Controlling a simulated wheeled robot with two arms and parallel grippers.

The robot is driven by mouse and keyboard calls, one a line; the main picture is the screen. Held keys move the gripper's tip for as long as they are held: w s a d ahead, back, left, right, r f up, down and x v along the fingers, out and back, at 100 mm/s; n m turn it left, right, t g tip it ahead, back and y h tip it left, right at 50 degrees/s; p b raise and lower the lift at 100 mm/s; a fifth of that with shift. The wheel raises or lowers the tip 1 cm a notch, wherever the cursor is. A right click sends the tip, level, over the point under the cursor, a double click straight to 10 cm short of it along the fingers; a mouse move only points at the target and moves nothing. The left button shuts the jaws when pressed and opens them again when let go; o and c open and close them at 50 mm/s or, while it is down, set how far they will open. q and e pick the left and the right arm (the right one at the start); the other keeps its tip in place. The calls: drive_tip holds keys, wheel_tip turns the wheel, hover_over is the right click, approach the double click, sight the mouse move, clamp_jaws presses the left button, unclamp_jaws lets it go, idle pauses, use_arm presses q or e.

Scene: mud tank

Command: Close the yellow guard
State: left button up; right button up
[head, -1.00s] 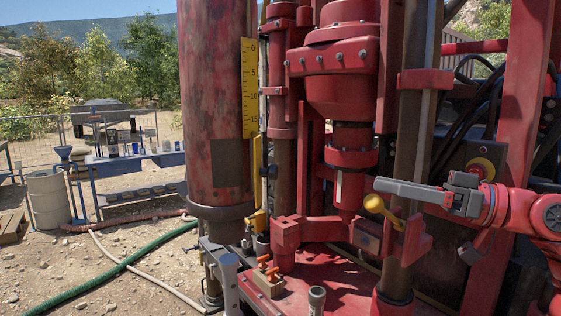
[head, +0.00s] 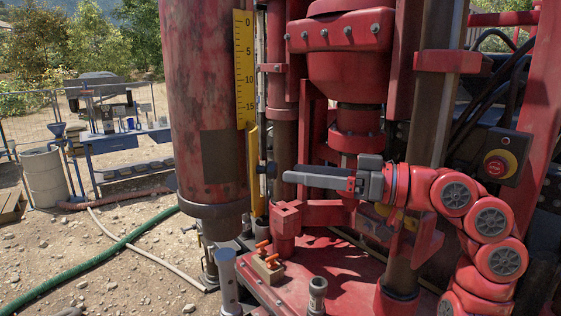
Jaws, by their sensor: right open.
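A narrow yellow upright panel (head: 254,165), which looks like the guard seen nearly edge-on, stands between the large red cylinder (head: 208,100) and the drill mast. A dark knob (head: 267,170) shows just right of it. My right gripper (head: 287,176) reaches in from the right, its grey fingers pointing left in front of the mast. It is open and empty. Its tips appear a short way right of the panel and knob in the picture; the depth gap is hard to tell. My left gripper is out of view.
A yellow scale (head: 244,70) stands above the panel. An emergency-stop box (head: 499,160) is at the right. Orange-handled valves (head: 266,258) sit on the red deck. A green hose (head: 90,268) crosses the ground at left.

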sight(255, 165)
drive_tip(key=p+x, duration=0.1)
drive_tip(key=x, duration=0.3)
drive_tip(key=shift+w+a, duration=0.1)
drive_tip(key=shift+a, duration=0.15)
clamp_jaws()
idle(1.2)
